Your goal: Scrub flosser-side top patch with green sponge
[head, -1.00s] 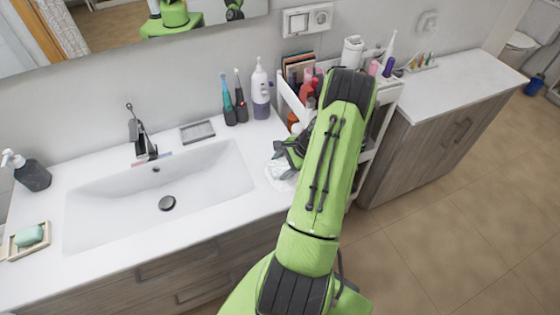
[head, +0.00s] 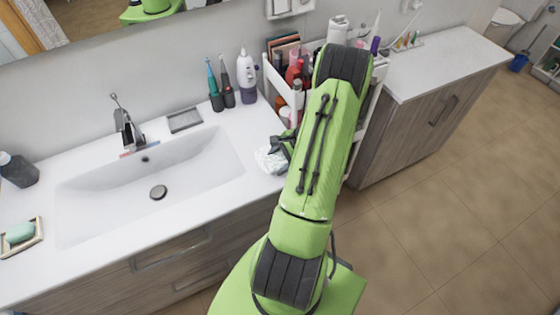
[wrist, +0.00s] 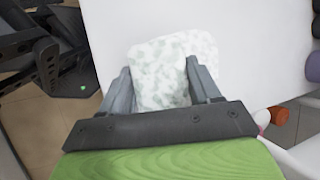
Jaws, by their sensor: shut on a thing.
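My gripper (wrist: 158,78) is shut on a mottled white and pale-green pad (wrist: 165,62), pinched between its two grey fingers. I cannot tell whether the pad is a sponge or a cloth. In the head view the pad (head: 269,159) is at the right end of the counter, by the front edge, partly hidden by my gripper (head: 285,150). Contact with the counter is unclear. A white and purple flosser (head: 247,80) stands upright behind it against the wall. A plain green block (head: 20,232) lies in a dish at far left. No distinct patch shows on the counter.
The sink (head: 150,195) lies left of my gripper. Two electric toothbrushes (head: 220,88) stand beside the flosser. A white cart (head: 272,75) with several bottles is behind my arm. A second white-topped cabinet (head: 440,65) is at right. The counter between flosser and pad is clear.

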